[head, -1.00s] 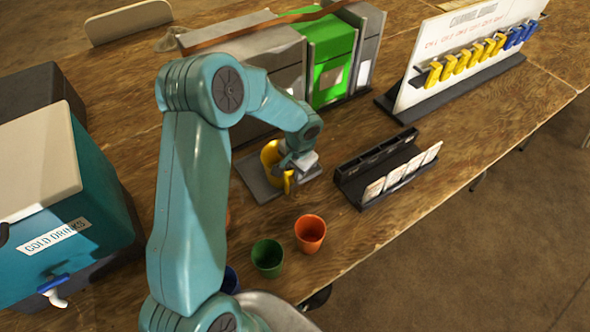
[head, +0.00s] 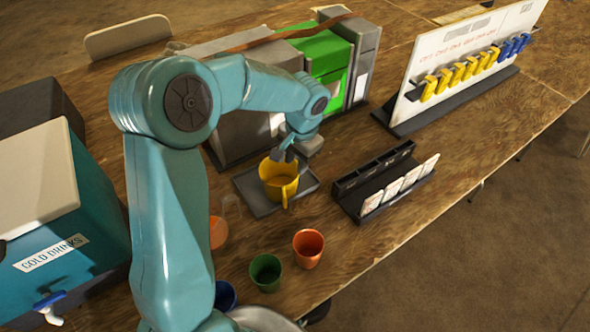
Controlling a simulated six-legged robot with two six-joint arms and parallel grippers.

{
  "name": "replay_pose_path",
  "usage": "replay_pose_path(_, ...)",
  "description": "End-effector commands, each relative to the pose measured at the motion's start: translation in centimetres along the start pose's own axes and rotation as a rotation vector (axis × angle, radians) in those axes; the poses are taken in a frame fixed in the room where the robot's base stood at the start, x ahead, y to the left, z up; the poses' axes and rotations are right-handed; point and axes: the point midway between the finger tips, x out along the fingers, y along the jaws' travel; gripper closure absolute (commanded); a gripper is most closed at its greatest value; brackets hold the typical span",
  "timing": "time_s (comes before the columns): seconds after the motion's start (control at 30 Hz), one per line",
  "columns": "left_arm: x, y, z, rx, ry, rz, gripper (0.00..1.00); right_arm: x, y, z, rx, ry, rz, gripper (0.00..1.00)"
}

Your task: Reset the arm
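My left arm comes in from the lower left, bends at the elbow and reaches over to the back of the table. Its gripper (head: 284,154) points down just behind and above the far rim of a yellow mug (head: 279,188). The fingertips look apart, with nothing seen between them. The mug stands upright on a dark grey tray (head: 256,207), its handle towards the front. Whether a fingertip touches the rim cannot be told. My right gripper is not in view.
Orange (head: 308,248), green (head: 266,272) and blue (head: 224,296) cups stand in front. A card holder (head: 352,197) and a board with yellow and blue clips (head: 470,65) stand right. Grey and green machines (head: 325,58) are behind; a teal drinks cooler (head: 60,240) is left.

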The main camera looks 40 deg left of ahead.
Motion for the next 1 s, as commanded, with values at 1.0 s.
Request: replay_pose_path(1.0,-6.6,-0.7,0.0,0.0,0.0,0.0,0.67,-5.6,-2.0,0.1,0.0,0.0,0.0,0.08)
